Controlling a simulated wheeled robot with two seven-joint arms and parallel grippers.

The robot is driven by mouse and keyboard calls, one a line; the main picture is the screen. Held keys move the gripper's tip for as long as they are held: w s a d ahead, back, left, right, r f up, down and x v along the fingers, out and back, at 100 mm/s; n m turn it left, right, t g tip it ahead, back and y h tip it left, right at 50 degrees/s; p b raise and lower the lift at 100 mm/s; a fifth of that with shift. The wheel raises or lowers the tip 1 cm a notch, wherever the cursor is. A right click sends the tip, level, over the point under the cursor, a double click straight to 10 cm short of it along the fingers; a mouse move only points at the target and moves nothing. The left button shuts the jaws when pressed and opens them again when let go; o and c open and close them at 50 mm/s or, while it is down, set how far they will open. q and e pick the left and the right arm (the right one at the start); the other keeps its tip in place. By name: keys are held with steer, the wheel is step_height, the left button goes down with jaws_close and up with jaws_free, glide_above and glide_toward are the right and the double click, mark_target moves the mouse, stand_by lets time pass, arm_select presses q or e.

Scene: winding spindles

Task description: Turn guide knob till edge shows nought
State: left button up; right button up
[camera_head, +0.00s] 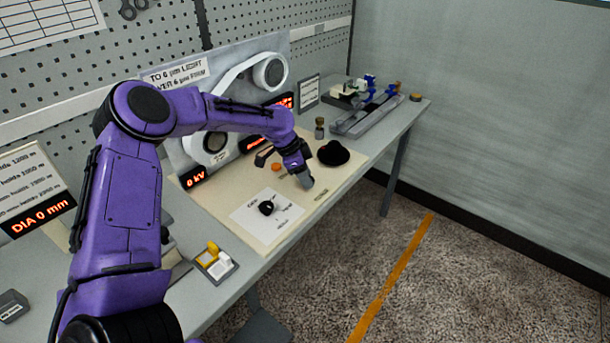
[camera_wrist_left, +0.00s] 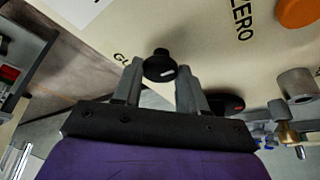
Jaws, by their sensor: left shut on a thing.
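The guide knob (camera_wrist_left: 160,67) is small and black with a white mark on its side. In the left wrist view it sits between the two fingers of my left gripper (camera_wrist_left: 160,88), which is shut on it. In the head view my left gripper (camera_head: 304,183) reaches down to the cream panel (camera_head: 318,197) and hides the knob. The label beside the knob is partly covered. Red-lit readouts (camera_head: 285,102) and (camera_head: 254,143) behind my arm are partly hidden, and I cannot read an edge value. My right gripper is not in view.
An orange button (camera_wrist_left: 298,12) lies near the word ZERO. A black dome (camera_head: 333,153) stands close to the gripper. A black pointer knob (camera_head: 267,207) sits on a white card (camera_head: 284,227). A tray with yellow and white blocks (camera_head: 228,272) is at the front edge.

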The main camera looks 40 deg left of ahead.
arm_select(q)
steer(key=shift+s+d+r+n+t+y+p, duration=0.1)
steer(key=shift+r+n+t+y+p, duration=0.1)
steer(key=shift+n+p, duration=0.5)
steer(key=shift+r+n+t+y+p, duration=0.1)
steer(key=shift+n+t+y+p, duration=0.1)
steer(key=shift+n+p, duration=0.45)
steer(key=n+y+p, duration=0.1)
steer(key=n+p, duration=0.2)
steer(key=shift+d+n+t, duration=0.15)
steer(key=shift+n+t, duration=0.15)
steer(key=shift+n, duration=0.05)
steer(key=n+y+p, duration=0.1)
steer(key=n+p, duration=0.1)
steer(key=n, duration=0.1)
steer(key=shift+d+f+n+y+p, duration=0.1)
steer(key=shift+n+y+p, duration=0.2)
steer(key=shift+y+p, duration=0.1)
steer(key=shift+f+n+y+p, duration=0.1)
steer(key=shift+n+y+p, duration=0.3)
steer(key=shift+n, duration=0.4)
steer(key=o, duration=1)
steer(key=shift+f, duration=0.1)
steer(key=shift+o, duration=0.2)
